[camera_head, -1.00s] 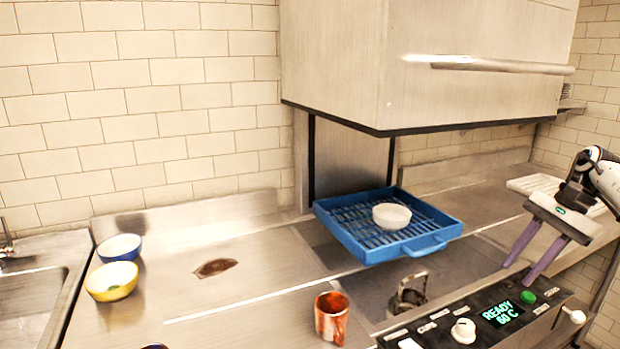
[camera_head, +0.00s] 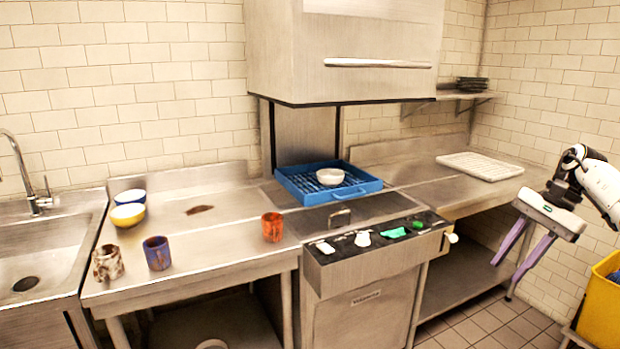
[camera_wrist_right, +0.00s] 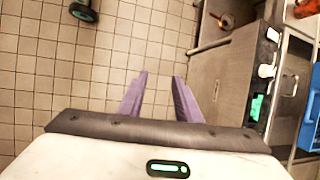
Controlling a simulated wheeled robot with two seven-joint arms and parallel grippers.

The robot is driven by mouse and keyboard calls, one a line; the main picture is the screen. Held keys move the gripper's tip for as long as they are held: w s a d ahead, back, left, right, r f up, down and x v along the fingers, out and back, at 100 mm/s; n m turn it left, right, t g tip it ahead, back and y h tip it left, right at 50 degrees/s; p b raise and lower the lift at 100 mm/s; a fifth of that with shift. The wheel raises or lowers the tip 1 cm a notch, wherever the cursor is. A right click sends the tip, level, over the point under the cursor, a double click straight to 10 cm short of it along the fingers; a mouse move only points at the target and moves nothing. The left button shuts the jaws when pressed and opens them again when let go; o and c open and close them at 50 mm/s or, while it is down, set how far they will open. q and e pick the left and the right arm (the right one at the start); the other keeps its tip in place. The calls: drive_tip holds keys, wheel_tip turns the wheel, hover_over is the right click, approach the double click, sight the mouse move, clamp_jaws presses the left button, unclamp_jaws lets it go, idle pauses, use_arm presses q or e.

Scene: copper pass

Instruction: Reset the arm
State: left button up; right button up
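My right gripper (camera_head: 524,250) hangs at the right of the head view, pointing down, with its two purple fingers apart and nothing between them. It is to the right of the dishwasher, in front of the right counter. In the right wrist view the open fingers (camera_wrist_right: 160,95) have only floor tiles between and beyond them. My left gripper is not in view.
A blue rack (camera_head: 355,190) holding a white bowl (camera_head: 330,176) sits under the raised dishwasher hood (camera_head: 365,45). Bowls and mugs, including an orange mug (camera_head: 272,227), stand on the left counter. A yellow bin (camera_head: 603,310) stands at lower right.

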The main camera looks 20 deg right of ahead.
drive_tip(key=w+a+f+m+t+y, duration=0.1)
drive_tip(key=w+a+f+y, duration=0.1)
drive_tip(key=w+a+f, duration=0.6)
drive_tip(key=w+a+f+m+t+y, duration=0.15)
drive_tip(key=w+a+f, duration=0.3)
drive_tip(key=a, duration=0.85)
drive_tip(key=s+a+f+m+t+y, duration=0.1)
drive_tip(key=a+f+m+t+y, duration=0.2)
drive_tip(key=a+m, duration=0.75)
drive_tip(key=s+a+f+m+t+y, duration=0.1)
drive_tip(key=a+f+m+t+y, duration=0.25)
drive_tip(key=a, duration=1.15)
drive_tip(key=s+d+f+n+g+h, duration=0.1)
drive_tip(key=s+f+n+h, duration=0.5)
drive_tip(key=s+n, duration=0.7)
drive_tip(key=s+d+f+n+g+h, duration=0.1)
drive_tip(key=s+f+n+h, duration=0.5)
drive_tip(key=n, duration=1.6)
drive_tip(key=s+f, duration=0.4)
drive_tip(key=s, duration=0.4)
drive_tip(key=shift+s+f, duration=0.15)
drive_tip(key=shift+s, duration=0.15)
